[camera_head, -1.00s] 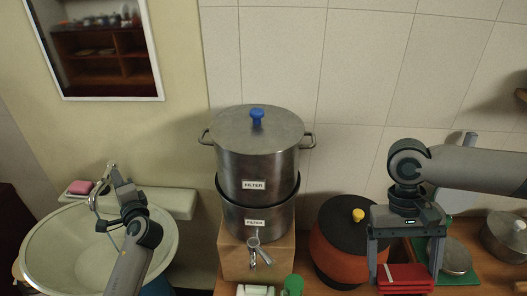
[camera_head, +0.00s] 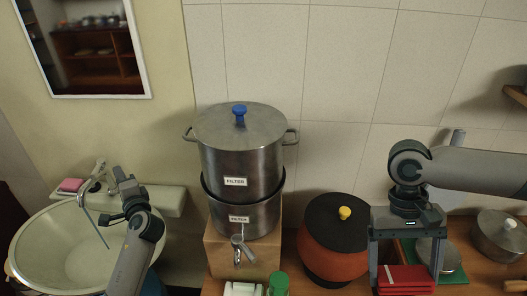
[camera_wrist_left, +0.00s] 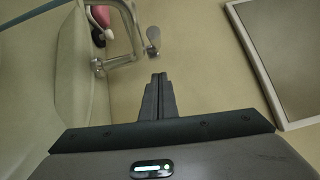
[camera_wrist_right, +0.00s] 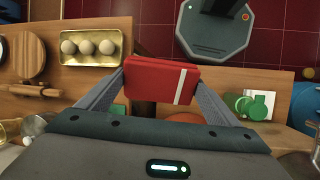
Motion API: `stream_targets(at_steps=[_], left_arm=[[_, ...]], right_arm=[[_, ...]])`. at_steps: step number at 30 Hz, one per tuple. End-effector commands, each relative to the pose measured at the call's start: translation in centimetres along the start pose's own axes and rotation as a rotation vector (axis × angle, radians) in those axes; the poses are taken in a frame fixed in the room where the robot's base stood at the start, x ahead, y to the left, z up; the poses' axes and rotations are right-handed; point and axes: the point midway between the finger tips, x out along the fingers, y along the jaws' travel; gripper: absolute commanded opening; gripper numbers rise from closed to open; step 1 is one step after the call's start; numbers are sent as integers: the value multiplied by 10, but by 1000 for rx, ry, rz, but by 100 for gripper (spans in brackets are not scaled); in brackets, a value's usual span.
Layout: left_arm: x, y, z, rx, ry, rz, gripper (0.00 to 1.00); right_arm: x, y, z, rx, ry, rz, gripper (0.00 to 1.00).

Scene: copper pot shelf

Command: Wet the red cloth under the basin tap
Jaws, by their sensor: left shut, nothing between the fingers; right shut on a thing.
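The red cloth (camera_head: 399,279) is a folded block with a white stripe, held between the fingers of my right gripper (camera_head: 406,268). It also shows in the right wrist view (camera_wrist_right: 160,80), gripped at both ends. The white basin (camera_head: 30,250) is at the lower left. Its metal tap (camera_head: 97,180) stands on the back ledge, and its lever (camera_wrist_left: 153,36) shows in the left wrist view. A thin blue-grey streak drops from the spout into the bowl and looks like water. My left gripper (camera_head: 117,172) is shut and empty, just right of the tap and apart from the lever.
A pink soap (camera_head: 72,185) lies beside the tap. The steel filter pot (camera_head: 238,150) on its stand and a black-lidded orange pot (camera_head: 338,240) stand between the basin and the cloth. A tray of eggs (camera_wrist_right: 92,45) shows below the right wrist.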

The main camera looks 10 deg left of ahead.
Motion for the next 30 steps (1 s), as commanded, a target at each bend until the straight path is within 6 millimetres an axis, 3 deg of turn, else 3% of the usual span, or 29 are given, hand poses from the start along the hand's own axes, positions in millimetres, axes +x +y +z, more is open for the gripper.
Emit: stream_targets(at_steps=[11,24,30], left_arm=[[-22,3,4,-2,1,0,0],[-81,5,18,-2,1,1,0],[-94,4,22,0,0,0,0]], right_arm=[[8,-2,-3,-1,0,0,64],[26,-6,-9,0,0,0,64],[28,-6,-10,0,0,0,64]])
